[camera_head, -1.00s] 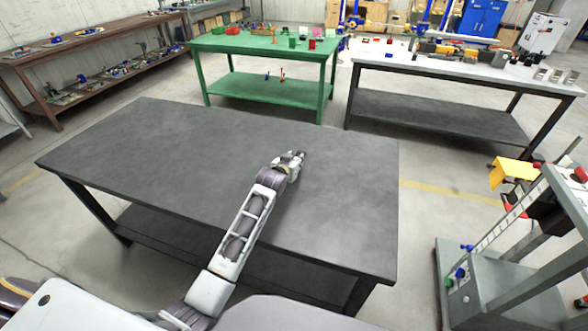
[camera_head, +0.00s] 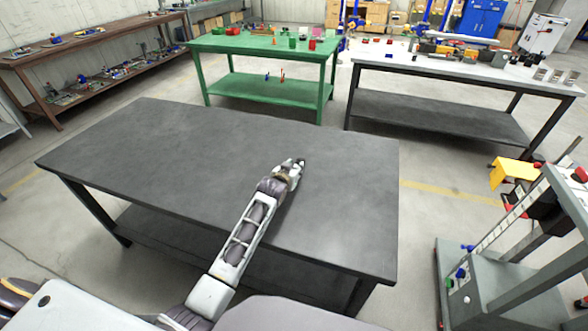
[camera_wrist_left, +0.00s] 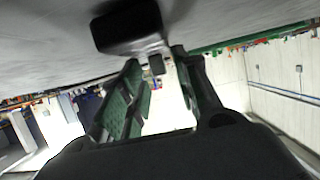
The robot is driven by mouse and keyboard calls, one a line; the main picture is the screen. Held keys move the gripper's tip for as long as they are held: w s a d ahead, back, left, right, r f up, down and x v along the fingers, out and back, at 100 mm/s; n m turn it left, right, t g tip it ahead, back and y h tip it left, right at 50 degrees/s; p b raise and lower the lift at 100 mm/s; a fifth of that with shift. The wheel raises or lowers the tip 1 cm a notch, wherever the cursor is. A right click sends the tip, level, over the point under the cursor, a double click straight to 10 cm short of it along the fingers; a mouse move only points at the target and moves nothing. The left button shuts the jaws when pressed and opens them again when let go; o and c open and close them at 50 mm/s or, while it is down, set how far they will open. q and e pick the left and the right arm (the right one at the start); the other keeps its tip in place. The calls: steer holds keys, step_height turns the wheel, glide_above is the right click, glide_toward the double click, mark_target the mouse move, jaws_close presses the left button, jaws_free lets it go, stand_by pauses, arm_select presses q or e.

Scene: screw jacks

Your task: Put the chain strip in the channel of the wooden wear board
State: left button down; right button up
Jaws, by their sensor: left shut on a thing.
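My left gripper (camera_head: 299,163) is above the dark grey table (camera_head: 170,150), near its right part. In the left wrist view its two green-padded fingers (camera_wrist_left: 165,75) stand apart. A dark piece with a grey metallic edge (camera_wrist_left: 130,35) shows at their far end, and the gripper is shut on it. I cannot tell whether this piece is the chain strip. In the head view the held piece is too small to make out. I cannot make out the wooden wear board in either view. My right gripper is not in view.
The dark table is otherwise bare. A green table (camera_head: 262,88) with small parts stands behind it. A white-topped table (camera_head: 440,68) with tools is at the back right. Brown shelves (camera_head: 90,65) stand at the left. A grey stand (camera_head: 500,270) is at the right.

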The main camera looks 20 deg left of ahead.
arm_select(q)
steer(key=c, duration=1.1)
jaws_free()
steer(key=shift+o, duration=0.2)
steer(key=shift+p+v, duration=0.4)
steer(key=shift+v, duration=5.65)
steer(key=shift+r, duration=0.1)
